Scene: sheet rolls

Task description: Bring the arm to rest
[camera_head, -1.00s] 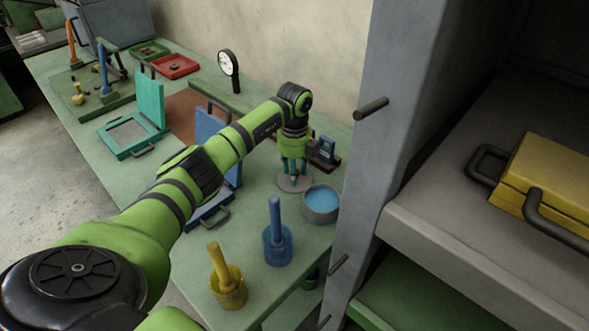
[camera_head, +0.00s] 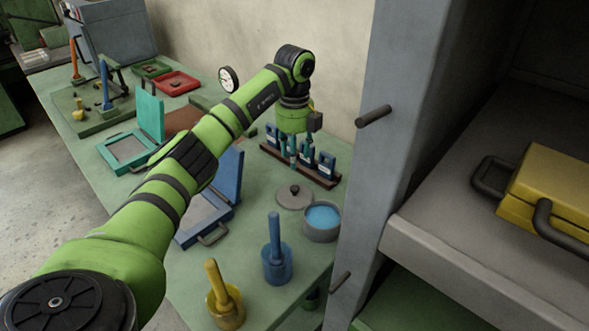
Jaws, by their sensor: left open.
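My left arm reaches in from the left, over the green table (camera_head: 152,255). Its left gripper (camera_head: 291,163) points down, open, in front of a brown rack (camera_head: 318,178) that holds several small blue and teal items. The gripper overlaps part of the rack in the picture; whether it touches anything there I cannot tell. A grey round lid (camera_head: 293,197) with a dark knob lies on the table below the gripper, apart from it. Beside the lid stands a grey pot (camera_head: 322,222) with blue contents. My right gripper does not show.
A blue cup with a rod (camera_head: 277,263) and a yellow one (camera_head: 224,302) stand near the front edge. An open blue case (camera_head: 205,218) lies under my arm, an open teal case (camera_head: 128,148) farther back. A grey shelf post (camera_head: 385,120) and a yellow case (camera_head: 552,185) are right.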

